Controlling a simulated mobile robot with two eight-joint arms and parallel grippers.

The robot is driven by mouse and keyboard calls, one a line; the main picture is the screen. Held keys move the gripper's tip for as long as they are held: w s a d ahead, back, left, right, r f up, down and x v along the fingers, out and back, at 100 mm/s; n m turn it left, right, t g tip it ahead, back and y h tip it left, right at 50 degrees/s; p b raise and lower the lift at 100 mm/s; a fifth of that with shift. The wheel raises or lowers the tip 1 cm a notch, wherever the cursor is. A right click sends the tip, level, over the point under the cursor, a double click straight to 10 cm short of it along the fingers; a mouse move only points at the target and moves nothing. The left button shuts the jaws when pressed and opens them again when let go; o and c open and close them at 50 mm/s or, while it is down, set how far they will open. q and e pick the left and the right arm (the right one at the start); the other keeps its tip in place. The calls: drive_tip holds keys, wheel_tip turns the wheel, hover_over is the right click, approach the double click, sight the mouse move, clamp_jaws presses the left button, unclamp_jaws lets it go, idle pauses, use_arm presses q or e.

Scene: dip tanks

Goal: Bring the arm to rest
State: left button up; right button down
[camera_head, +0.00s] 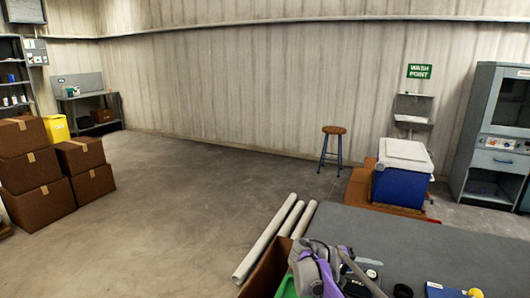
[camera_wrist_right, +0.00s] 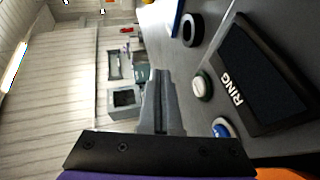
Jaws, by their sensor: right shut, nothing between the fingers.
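My right gripper (camera_wrist_right: 162,80) shows in the wrist view as two grey fingers shut together, with nothing between them. It points out over the edge of a dark grey table, apart from the things lying there. In the head view my purple and grey right arm (camera_head: 315,268) is at the bottom centre, over the table's (camera_head: 440,250) near left corner. My left gripper is in neither view.
A black pad marked RING (camera_wrist_right: 258,80), a black ring (camera_wrist_right: 191,29) and a green-white disc (camera_wrist_right: 202,87) lie on the table. A blue-white cooler (camera_head: 400,180) stands behind it. Pale pipes (camera_head: 262,243) and stacked cartons (camera_head: 28,168) are left; the floor between is clear.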

drive_tip(key=s+y, duration=0.1)
drive_tip(key=s, duration=0.1)
drive_tip(key=s+r+y+p, duration=0.1)
drive_tip(key=s, duration=0.1)
drive_tip(key=s+r+y, duration=0.1)
drive_tip(key=s, duration=0.1)
drive_tip(key=shift+d+r+n, duration=0.1)
drive_tip(key=shift+d+n, duration=0.25)
drive_tip(key=shift+n, duration=0.05)
drive_tip(key=s+a+f+t+y+p, duration=0.1)
drive_tip(key=s+a+y, duration=0.3)
drive_tip(key=s, duration=0.6)
drive_tip(key=s+a+f+t+y+p, duration=0.2)
drive_tip(key=s+a+y+p, duration=0.1)
drive_tip(key=s, duration=0.7)
drive_tip(key=s+a+f+t+y+p, duration=0.1)
drive_tip(key=s+a+y, duration=0.4)
drive_tip(key=s, duration=0.5)
drive_tip(key=shift+a+f+t+p, duration=0.3)
drive_tip(key=shift+a+p, duration=0.3)
drive_tip(key=shift+a, duration=0.45)
